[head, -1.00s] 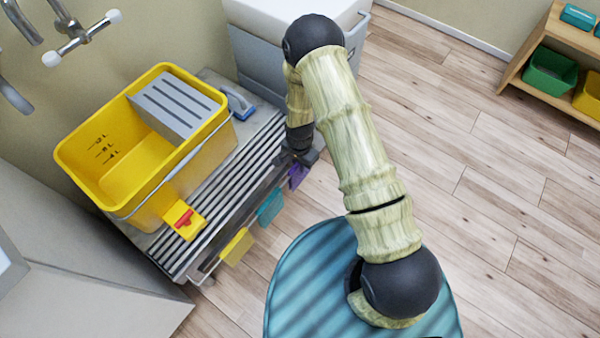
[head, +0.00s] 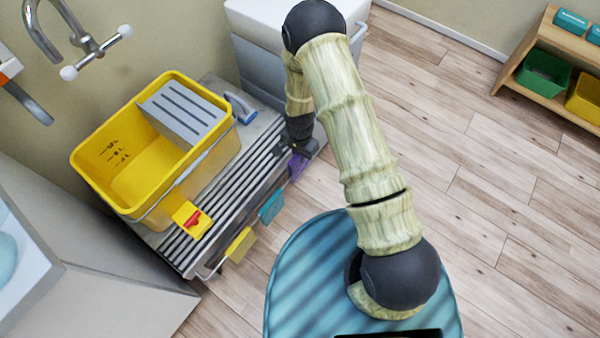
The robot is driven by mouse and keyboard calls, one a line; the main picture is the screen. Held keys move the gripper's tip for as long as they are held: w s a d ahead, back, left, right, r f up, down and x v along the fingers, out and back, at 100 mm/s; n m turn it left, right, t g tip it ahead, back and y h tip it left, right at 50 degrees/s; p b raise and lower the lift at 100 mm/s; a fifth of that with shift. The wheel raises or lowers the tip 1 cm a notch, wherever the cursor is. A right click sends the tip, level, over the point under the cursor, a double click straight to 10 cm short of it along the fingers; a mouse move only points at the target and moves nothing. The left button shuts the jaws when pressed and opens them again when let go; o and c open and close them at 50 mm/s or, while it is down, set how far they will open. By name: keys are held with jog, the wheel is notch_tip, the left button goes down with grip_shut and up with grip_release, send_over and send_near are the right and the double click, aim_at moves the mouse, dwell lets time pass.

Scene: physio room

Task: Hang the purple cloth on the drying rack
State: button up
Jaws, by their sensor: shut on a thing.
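The purple cloth (head: 298,167) hangs below my gripper (head: 294,153) near the far right end of the slatted metal bench's front edge. My gripper is shut on the cloth's upper part, and the fingertips are small and dark in this view. A rail (head: 213,269) runs along the front of the bench, with a teal cloth (head: 271,206) and a yellow cloth (head: 240,243) hanging along it. The purple cloth is in line with these two. I cannot tell whether it touches the rail, because my gripper covers its top.
A yellow mop bucket (head: 130,210) with a grey wringer stands on the slatted bench (head: 185,255). A blue-handled brush (head: 241,107) lies behind it. A white-topped cabinet (head: 260,60) stands close behind my gripper. The wooden floor to the right is clear up to a shelf (head: 515,75).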

jog(key=shift+r+p, duration=2.3)
jog(key=shift+r, duration=0.9)
jog(key=shift+w, duration=0.1)
jog(key=w+d+r+n, duration=0.4)
jog(key=d+r+n, duration=0.3)
jog(key=d+r, duration=0.6)
jog(key=shift+d+r+n, duration=0.3)
jog(key=shift+r, duration=0.5)
jog(key=shift+w+d, duration=0.15)
